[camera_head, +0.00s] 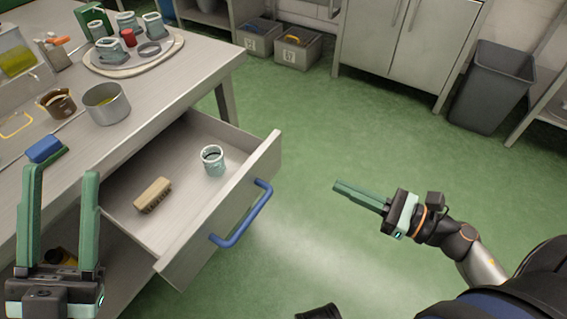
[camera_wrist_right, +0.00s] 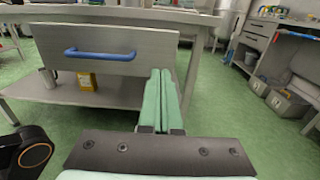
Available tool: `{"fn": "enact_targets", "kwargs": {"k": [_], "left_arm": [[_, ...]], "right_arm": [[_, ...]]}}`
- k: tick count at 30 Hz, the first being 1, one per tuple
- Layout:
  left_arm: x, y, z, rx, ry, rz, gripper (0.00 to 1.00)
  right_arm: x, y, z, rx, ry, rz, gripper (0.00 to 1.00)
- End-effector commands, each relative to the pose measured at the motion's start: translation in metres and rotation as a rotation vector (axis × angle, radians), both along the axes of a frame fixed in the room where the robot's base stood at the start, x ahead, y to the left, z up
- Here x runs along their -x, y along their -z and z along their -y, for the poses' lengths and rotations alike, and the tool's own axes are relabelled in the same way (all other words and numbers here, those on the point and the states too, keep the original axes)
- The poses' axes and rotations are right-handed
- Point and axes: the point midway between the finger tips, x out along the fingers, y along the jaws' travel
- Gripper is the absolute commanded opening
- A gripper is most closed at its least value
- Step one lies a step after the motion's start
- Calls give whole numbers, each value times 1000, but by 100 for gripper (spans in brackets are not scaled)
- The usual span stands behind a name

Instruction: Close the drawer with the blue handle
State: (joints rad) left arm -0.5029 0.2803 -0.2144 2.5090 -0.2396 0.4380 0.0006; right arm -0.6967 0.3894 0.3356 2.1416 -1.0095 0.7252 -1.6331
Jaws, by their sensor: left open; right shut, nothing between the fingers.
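The drawer (camera_head: 222,221) with the blue handle (camera_head: 243,213) stands pulled out from under the metal worktable. A wooden brush (camera_head: 152,195) and a small pale cup (camera_head: 213,160) are inside it. In the right wrist view the drawer front (camera_wrist_right: 105,58) and the blue handle (camera_wrist_right: 99,55) face the camera. My right gripper (camera_head: 338,190) is shut and empty, over the floor to the right of the handle and apart from it; its fingers also show in the right wrist view (camera_wrist_right: 161,78). My left gripper (camera_head: 62,172) is open, at the worktable's near edge, left of the drawer.
The worktable (camera_head: 140,105) holds a metal pot (camera_head: 106,103), a brown cup (camera_head: 58,103), a blue sponge (camera_head: 43,149) and a round tray (camera_head: 166,57) with jars. Bins (camera_head: 297,47) and a grey waste bin (camera_head: 491,87) stand farther back. The green floor beside the drawer is clear.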

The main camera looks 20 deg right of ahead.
Motion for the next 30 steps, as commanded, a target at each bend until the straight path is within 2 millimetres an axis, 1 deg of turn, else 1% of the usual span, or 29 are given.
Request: {"fn": "enact_targets", "kwargs": {"k": [2, 5, 21, 25, 30], "left_arm": [[1, -1, 0, -1, 1, 4, 50], [1, -1, 0, -1, 1, 4, 50], [1, -11, 0, -7, -8, 10, 50], [1, -13, 0, -8, -9, 13, 50], [-2, -12, -1, -9, -16, -6, 50]], "right_arm": [[-2, 2, 1, 5, 15, 4, 0], [-10, 1, -5, 6, 14, 7, 0], [-85, -1, -64, 5, 10, 8, 0], [-98, -1, -74, 6, 10, 6, 0], [-108, 1, -82, 6, 11, 5, 0]]}}
